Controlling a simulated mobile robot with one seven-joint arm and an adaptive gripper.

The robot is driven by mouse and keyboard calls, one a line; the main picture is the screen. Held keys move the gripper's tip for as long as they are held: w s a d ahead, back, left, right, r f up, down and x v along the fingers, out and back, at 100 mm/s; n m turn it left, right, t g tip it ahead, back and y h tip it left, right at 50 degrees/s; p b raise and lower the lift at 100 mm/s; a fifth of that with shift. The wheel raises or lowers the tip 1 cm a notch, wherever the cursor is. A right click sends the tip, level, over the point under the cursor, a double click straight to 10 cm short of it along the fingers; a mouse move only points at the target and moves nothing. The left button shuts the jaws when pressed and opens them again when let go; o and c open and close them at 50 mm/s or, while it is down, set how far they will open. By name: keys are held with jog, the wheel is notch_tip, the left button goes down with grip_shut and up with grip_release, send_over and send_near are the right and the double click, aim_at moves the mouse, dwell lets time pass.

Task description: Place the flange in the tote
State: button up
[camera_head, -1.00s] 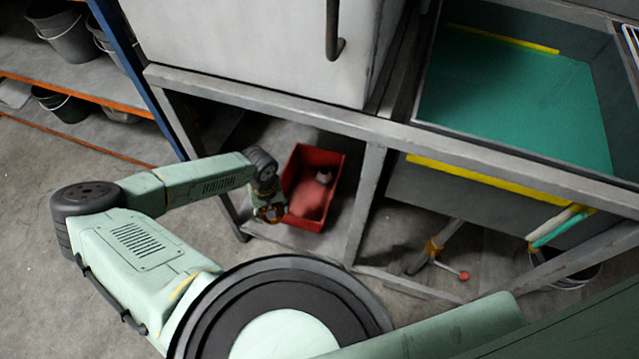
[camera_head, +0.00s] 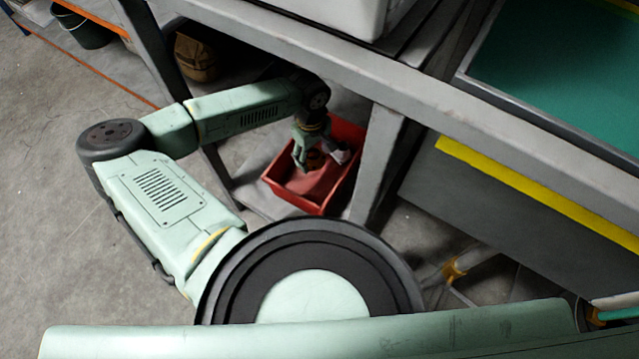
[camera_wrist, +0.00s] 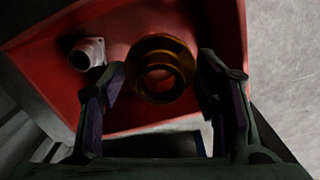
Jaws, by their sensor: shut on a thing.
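The flange (camera_wrist: 160,72), a brass-coloured stepped ring with a central hole, sits between the two fingertips of my gripper (camera_wrist: 162,78) in the wrist view. My gripper is shut on it. In the head view, my gripper (camera_head: 305,152) points down over the red tote (camera_head: 291,197), with the flange (camera_head: 315,159) at its tips. The tote (camera_wrist: 45,62) fills most of the wrist view behind the flange. I cannot tell whether the flange touches the tote floor.
A pale pipe fitting (camera_wrist: 88,54) lies in the tote and also shows in the head view (camera_head: 341,154). The tote stands on the low shelf of a grey metal frame (camera_head: 378,165), close to an upright post. A frame beam passes above my arm.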

aim_at(309, 187)
jog(key=f+n+b, duration=0.1)
jog(key=b, duration=0.1)
jog(key=f+n+b, duration=0.1)
jog(key=b, duration=0.2)
jog(key=f+n+b, duration=0.1)
jog(key=f+b, duration=0.1)
jog(key=shift+s+a+b, duration=0.1)
jog(key=shift+a+b, duration=0.2)
jog(key=shift+b, duration=0.1)
jog(key=f+n+b, duration=0.1)
jog(key=f+b, duration=0.1)
jog(key=f, duration=0.1)
jog(key=f+n+b, duration=0.1)
jog(key=f+b, duration=0.2)
jog(key=a+f+n+b, duration=0.1)
jog(key=f+b, duration=0.1)
jog(key=f, duration=0.2)
jog(key=shift+s+f+b, duration=0.1)
jog(key=shift+s+b, duration=0.15)
jog(key=shift+b, duration=0.05)
jog(key=shift+f, duration=0.2)
jog(key=o, duration=1.6)
jog(key=shift+o, duration=0.2)
